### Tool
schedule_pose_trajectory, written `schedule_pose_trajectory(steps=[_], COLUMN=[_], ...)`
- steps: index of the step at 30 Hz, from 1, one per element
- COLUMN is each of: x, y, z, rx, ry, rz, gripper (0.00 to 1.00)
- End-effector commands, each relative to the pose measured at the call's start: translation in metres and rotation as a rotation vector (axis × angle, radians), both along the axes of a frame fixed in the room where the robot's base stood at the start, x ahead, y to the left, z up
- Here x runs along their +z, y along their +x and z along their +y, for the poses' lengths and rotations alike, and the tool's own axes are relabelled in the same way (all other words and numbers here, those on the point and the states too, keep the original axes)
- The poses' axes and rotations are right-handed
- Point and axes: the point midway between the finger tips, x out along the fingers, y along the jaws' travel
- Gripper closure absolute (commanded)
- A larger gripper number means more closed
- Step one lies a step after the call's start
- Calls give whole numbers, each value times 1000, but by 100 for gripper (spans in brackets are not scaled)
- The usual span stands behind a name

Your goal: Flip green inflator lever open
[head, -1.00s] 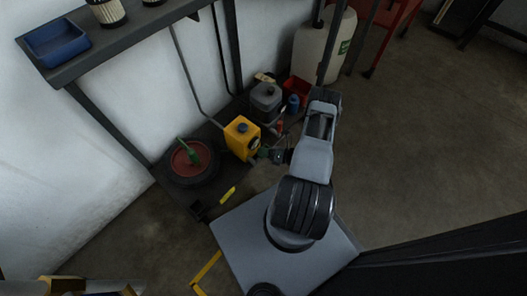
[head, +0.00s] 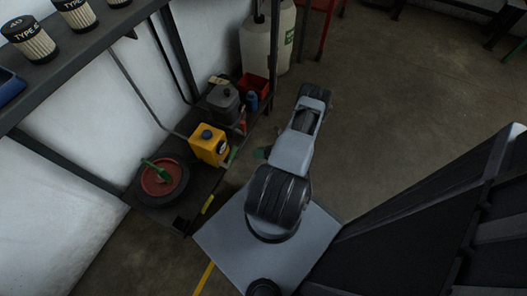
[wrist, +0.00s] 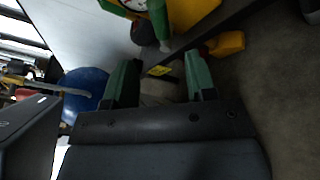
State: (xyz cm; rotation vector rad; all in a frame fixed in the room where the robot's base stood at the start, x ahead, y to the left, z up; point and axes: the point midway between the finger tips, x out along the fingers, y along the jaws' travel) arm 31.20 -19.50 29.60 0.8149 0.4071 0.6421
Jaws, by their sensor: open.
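The yellow inflator box (head: 208,144) with a dark cap and round gauge stands on the low shelf. A narrow green lever (head: 232,155) shows at its right side in the head view. In the wrist view the box (wrist: 195,12) is at the top, cut off by the frame, with its green lever (wrist: 159,20) pointing down beside the white gauge (wrist: 134,4). My gripper (head: 262,153) is to the right of the box, apart from it. In the wrist view my gripper (wrist: 158,78) is open and empty, its green fingers below the lever, not touching it.
The low shelf also holds a tyre with a red hub (head: 160,180) and green item, a grey canister (head: 224,102), a red bin (head: 254,88) and a blue bottle (head: 251,102). A yellow object (head: 208,204) lies near its front edge.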

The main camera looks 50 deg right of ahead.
Motion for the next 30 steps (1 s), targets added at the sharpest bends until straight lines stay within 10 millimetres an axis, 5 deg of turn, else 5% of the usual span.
schedule_pose_trajectory(steps=[17, 22, 26, 30], x=[2, 8, 33, 87], y=[-18, -15, -1, 25], z=[-17, -18, -17, -7], rx=[0, 24, 141, 397], ry=[0, -22, -121, -332], rz=[0, -7, -35, -113], gripper=[49, 62, 75, 88])
